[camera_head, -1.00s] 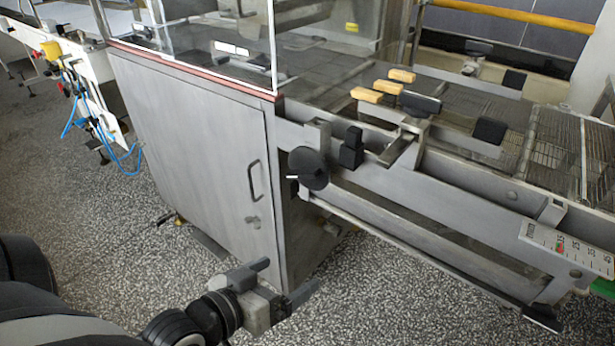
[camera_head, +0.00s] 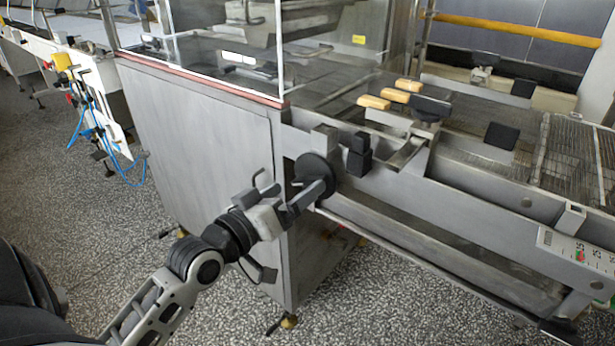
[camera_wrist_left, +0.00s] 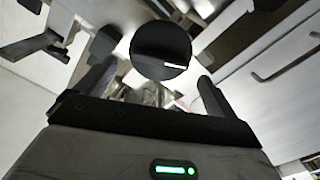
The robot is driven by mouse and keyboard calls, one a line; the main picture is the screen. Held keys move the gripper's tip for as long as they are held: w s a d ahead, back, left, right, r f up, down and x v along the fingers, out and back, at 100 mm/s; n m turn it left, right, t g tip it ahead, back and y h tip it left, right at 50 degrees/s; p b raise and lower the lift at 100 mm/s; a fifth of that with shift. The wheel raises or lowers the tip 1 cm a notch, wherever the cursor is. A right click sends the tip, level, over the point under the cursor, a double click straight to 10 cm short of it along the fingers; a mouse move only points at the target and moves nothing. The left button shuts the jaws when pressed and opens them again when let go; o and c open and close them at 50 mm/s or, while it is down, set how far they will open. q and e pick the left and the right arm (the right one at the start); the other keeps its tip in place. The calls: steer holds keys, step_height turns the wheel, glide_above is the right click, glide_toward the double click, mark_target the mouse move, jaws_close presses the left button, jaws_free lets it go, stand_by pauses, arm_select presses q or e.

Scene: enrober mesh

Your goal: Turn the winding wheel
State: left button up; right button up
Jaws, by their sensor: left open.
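The winding wheel (camera_head: 313,167) is a dark round disc on the side of the steel machine, just right of the cabinet corner. One finger of my left gripper (camera_head: 291,184) covers part of it in the head view. In the left wrist view the wheel (camera_wrist_left: 160,45) faces me, with a short white mark near its lower right edge. The left gripper's fingers (camera_wrist_left: 152,85) are spread apart and empty. The wheel appears ahead of them, centred between the fingertips; I cannot tell whether they touch. My right gripper is in neither view.
A dark block (camera_head: 359,155) sits just right of the wheel. A steel rail (camera_head: 450,215) runs right below the mesh belt (camera_head: 575,150), where three tan bars (camera_head: 396,95) lie. The cabinet door (camera_head: 200,150) is left of the wheel. Speckled floor (camera_head: 400,315) is open in front.

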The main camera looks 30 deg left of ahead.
mark_target(304, 182)
arm_select(q)
steer(key=w, duration=0.5)
steer(key=shift+w+d, duration=0.1)
steer(key=shift+d, duration=0.1)
